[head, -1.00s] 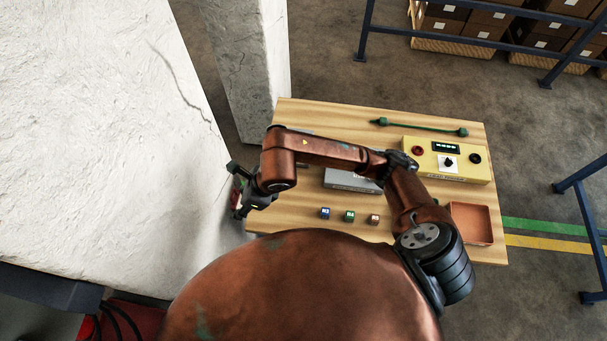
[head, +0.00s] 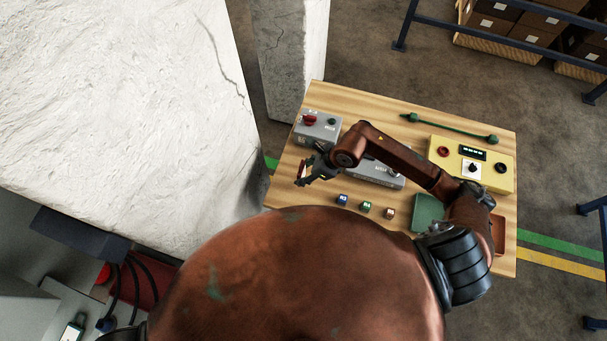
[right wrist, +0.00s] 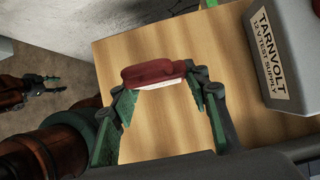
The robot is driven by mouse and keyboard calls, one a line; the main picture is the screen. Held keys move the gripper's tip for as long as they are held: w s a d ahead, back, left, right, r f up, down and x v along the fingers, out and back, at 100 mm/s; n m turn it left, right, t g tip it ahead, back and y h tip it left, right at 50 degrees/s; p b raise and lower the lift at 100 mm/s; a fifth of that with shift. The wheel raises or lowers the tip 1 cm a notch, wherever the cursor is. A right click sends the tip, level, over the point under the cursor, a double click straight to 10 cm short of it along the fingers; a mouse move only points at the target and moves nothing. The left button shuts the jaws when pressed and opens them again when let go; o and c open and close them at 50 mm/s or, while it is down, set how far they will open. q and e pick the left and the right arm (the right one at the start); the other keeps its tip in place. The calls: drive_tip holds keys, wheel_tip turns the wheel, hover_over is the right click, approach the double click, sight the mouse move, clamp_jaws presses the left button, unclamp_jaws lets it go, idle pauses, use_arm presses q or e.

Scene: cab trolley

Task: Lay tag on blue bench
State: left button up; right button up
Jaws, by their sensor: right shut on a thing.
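The tag, a small dark red piece with a white lower edge (right wrist: 155,73), is held between the fingertips of my right gripper (right wrist: 160,82). In the head view the right gripper (head: 309,172) is over the left end of the wooden table, and the tag (head: 301,169) shows small at its tip. In the right wrist view the gripper is shut on the tag, with bare wood beneath. My left gripper (right wrist: 55,84) shows at the left of that view, apart from the table, with its fingers spread and empty. I cannot make out a blue bench in either view.
The wooden table (head: 352,100) bears a grey switch box (head: 317,127), a grey supply box (head: 372,177), a yellow tester (head: 447,177), a green rod (head: 450,128), small cubes (head: 366,207) and a red-brown tray (head: 499,235). White walls stand left. Blue rails (head: 455,39) stand beyond.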

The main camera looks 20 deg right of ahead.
drive_tip(key=shift+s+a+f, duration=0.1)
drive_tip(key=shift+s+f, duration=0.05)
drive_tip(key=shift+f, duration=0.75)
use_arm(q)
drive_tip(key=shift+w+r, duration=0.2)
drive_tip(key=shift+r, duration=0.2)
use_arm(e)
drive_tip(key=shift+f, duration=0.1)
use_arm(q)
drive_tip(key=shift+w, duration=0.1)
use_arm(e)
drive_tip(key=shift+f, duration=0.15)
drive_tip(key=o, duration=1.1)
use_arm(q)
drive_tip(key=shift+w+d+f, duration=0.1)
use_arm(e)
drive_tip(key=shift+o, duration=0.2)
drive_tip(key=shift+r, duration=0.2)
use_arm(q)
drive_tip(key=shift+s+f+b, duration=0.2)
drive_tip(key=shift+f+b, duration=0.55)
drive_tip(key=shift+f, duration=0.1)
use_arm(e)
drive_tip(key=v, duration=1.2)
